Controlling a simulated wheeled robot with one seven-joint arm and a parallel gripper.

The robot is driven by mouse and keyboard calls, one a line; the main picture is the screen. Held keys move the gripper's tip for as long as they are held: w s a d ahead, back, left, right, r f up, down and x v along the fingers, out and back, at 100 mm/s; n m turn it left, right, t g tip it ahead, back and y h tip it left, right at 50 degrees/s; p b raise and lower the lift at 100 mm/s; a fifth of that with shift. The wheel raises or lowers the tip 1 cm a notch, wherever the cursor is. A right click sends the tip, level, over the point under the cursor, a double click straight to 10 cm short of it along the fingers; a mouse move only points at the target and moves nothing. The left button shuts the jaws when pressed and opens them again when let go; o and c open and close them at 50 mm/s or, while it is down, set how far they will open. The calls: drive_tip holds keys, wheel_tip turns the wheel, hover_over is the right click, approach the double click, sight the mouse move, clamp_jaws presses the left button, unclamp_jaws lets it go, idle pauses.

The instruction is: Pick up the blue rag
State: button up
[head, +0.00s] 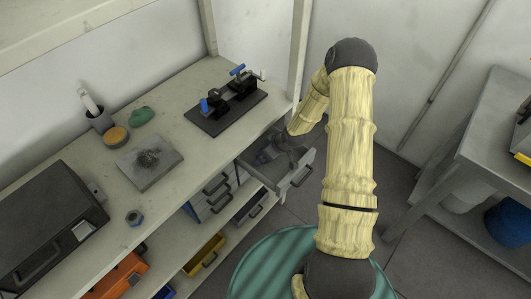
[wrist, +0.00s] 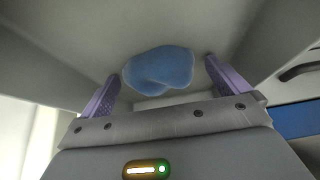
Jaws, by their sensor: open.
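The blue rag (wrist: 158,70) lies crumpled on the floor of an open drawer in the wrist view. In the head view the open drawer (head: 301,178) sticks out from the cabinet under the bench. My gripper (wrist: 162,85) is open, with its two purple fingers apart and the rag showing beyond and between them. The fingers do not appear closed on it. In the head view my gripper reaches into the drawer, and my arm and the drawer hide most of the rag.
Drawer walls stand close on both sides of my gripper. Above the drawer, a black fixture with blue handles (head: 236,92) stands on the bench. A green cloth (head: 140,117), a grey plate (head: 147,172) and a cup with brushes (head: 98,120) are farther left. A metal table (head: 490,150) stands at right.

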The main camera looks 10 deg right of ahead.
drive_tip(key=c, duration=1)
drive_tip(key=shift+s+d+r, duration=0.2)
drive_tip(key=shift+r, duration=0.1)
wheel_tip(320, 180, up, 7)
drive_tip(key=shift+s+d+f, duration=0.1)
drive_tip(key=s+d, duration=0.3)
drive_tip(key=s, duration=0.2)
drive_tip(key=s+d, duration=0.4)
drive_tip(key=s, duration=0.1)
drive_tip(key=s+d, duration=0.4)
drive_tip(key=s, duration=0.1)
drive_tip(key=shift+s+d+f+b, duration=0.1)
drive_tip(key=shift+s+f+b, duration=0.1)
drive_tip(key=shift+s+b, duration=0.15)
